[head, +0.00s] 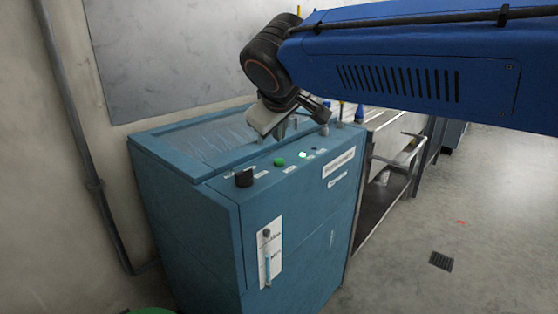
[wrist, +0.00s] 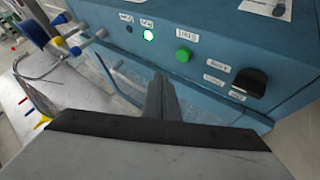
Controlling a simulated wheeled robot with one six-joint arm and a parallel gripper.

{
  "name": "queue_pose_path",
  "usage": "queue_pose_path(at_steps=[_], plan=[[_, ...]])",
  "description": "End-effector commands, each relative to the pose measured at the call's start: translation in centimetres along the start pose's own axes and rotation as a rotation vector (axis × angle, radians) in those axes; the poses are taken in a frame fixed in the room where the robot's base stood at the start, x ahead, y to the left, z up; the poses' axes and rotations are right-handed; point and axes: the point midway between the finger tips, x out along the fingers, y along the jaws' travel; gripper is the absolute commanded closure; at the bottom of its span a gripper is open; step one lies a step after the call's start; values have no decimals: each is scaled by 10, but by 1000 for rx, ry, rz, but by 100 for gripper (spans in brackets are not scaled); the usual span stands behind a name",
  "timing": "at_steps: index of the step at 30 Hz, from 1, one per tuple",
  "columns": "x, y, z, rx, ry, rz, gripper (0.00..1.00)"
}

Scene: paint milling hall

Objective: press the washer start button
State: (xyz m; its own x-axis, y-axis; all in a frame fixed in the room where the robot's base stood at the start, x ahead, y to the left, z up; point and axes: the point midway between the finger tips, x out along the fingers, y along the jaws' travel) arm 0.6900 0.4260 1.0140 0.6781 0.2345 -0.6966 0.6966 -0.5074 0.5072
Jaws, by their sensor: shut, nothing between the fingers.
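The washer (head: 285,225) is a blue cabinet with a control strip along its top front edge. My gripper (head: 282,129) is shut and empty, above the washer top behind the control strip. Its fingertips (wrist: 160,78) are apart from the button in the wrist view.
A sunken, clear-looking panel (head: 205,137) covers the washer top. A small dark lamp (wrist: 129,30) is beside the lit one. A metal bench (head: 385,190) stands right of the washer. Open floor lies front right, with a drain (head: 441,261). A wall pipe (head: 92,180) runs at left.

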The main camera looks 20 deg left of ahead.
Motion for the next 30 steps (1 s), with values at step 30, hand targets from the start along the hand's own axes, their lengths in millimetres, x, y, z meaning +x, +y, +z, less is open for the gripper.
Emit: queue_pose_path(at_steps=[30], plan=[[-12,9,-9,0,0,0,100]])
